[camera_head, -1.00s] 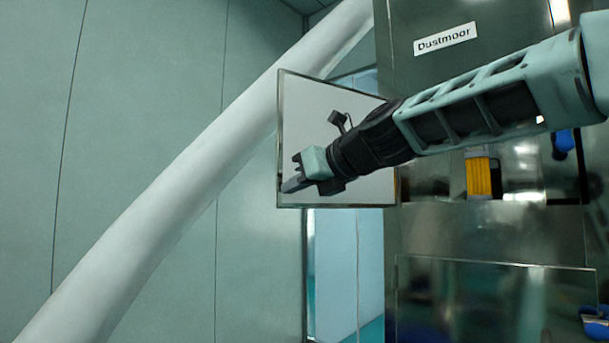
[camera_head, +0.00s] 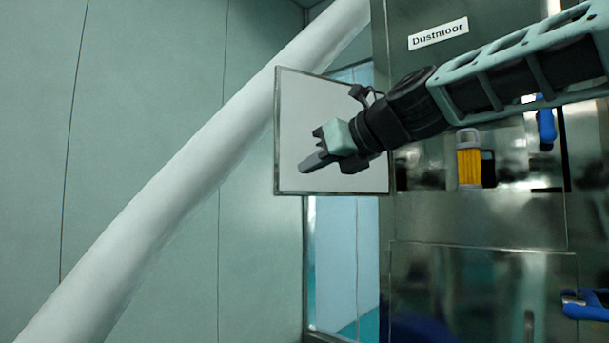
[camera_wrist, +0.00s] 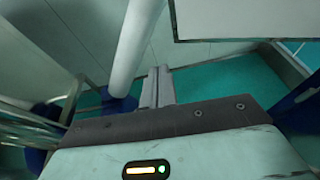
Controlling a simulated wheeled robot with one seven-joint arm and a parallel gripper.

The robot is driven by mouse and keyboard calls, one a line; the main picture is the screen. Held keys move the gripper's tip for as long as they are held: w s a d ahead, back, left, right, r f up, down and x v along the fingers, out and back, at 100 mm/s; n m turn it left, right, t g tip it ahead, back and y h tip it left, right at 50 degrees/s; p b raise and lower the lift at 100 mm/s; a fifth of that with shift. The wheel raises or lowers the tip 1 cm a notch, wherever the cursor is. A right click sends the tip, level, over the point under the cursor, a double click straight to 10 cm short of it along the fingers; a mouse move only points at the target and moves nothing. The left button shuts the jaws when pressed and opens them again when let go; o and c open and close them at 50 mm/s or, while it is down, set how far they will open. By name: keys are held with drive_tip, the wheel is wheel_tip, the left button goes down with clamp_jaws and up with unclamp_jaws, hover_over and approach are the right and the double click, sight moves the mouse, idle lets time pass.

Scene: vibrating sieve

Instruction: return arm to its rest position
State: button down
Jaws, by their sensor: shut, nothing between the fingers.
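My gripper (camera_head: 314,162) is shut and empty in the head view. It is in front of the pale square panel with a dark frame (camera_head: 300,100), pointing left and slightly down. My arm reaches in from the right edge. In the wrist view my gripper's closed fingers (camera_wrist: 157,80) point away, towards a teal floor and a white pipe, with nothing between them.
A thick white pipe (camera_head: 190,170) slants across the left. The metal machine labelled Dustmoor (camera_head: 438,34) stands at the right, with a yellow part (camera_head: 469,165) and blue handles (camera_head: 546,126) on it. The pale panel also shows in the wrist view (camera_wrist: 235,18).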

drive_tip(key=s+d+r+b, duration=0.1)
drive_tip(key=s+d+r, duration=0.1)
drive_tip(key=s, duration=0.3)
drive_tip(key=shift+d, duration=0.6)
drive_tip(key=s+f+n+g+h+b, duration=0.1)
drive_tip(key=s+f+n+g+b, duration=0.3)
drive_tip(key=f, duration=0.6)
drive_tip(key=s+f+n+t+h+p, duration=0.1)
drive_tip(key=s+f+n+h, duration=0.1)
drive_tip(key=f+n, duration=0.65)
drive_tip(key=s+f+n+g+h+b, duration=0.1)
drive_tip(key=s+f+n+g+b, duration=0.2)
drive_tip(key=f, duration=1)
drive_tip(key=s+d+f+n+g+h+b, duration=0.1)
drive_tip(key=s+d+f+n+h, duration=0.1)
drive_tip(key=s+d+f+n, duration=0.2)
drive_tip(key=s+d+f+n+g+h+b, duration=0.1)
drive_tip(key=s+d+f+n, duration=0.3)
drive_tip(key=s+f+n, duration=0.4)
drive_tip(key=s+d+f+n+g+h+b, duration=0.1)
drive_tip(key=s+d+f+n+h, duration=0.2)
drive_tip(key=f, duration=0.9)
drive_tip(key=s+d+n, duration=0.1)
drive_tip(key=s+n, duration=0.2)
drive_tip(key=shift+s+d, duration=0.2)
drive_tip(key=shift+d, duration=0.1)
